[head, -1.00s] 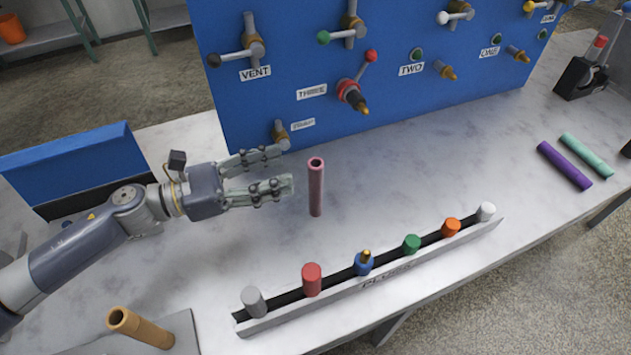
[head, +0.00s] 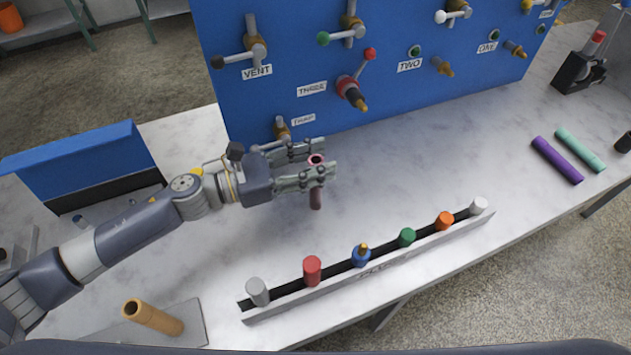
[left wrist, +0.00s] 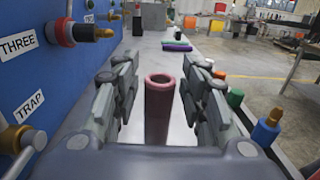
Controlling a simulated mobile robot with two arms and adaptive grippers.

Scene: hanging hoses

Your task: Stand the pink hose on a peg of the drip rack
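The pink hose (head: 316,197) is upright above the marble counter, its open top end facing up. It also shows in the left wrist view (left wrist: 159,110). My left gripper (head: 318,165) is open, with one finger on each side of the hose. In the left wrist view, gaps show between the hose and both fingers (left wrist: 160,95). In the head view the fingers hide part of the hose. A grey plate (head: 190,327) at the bottom left carries a tilted tan tube (head: 153,317); I cannot tell whether this is the drip rack. My right gripper is not in view.
A blue panel (head: 290,60) with valves and nozzles rises behind the hose. A long rail (head: 330,296) with several coloured plugs lies in front. Purple (head: 557,160) and mint (head: 580,150) hoses lie at the right. The counter between is clear.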

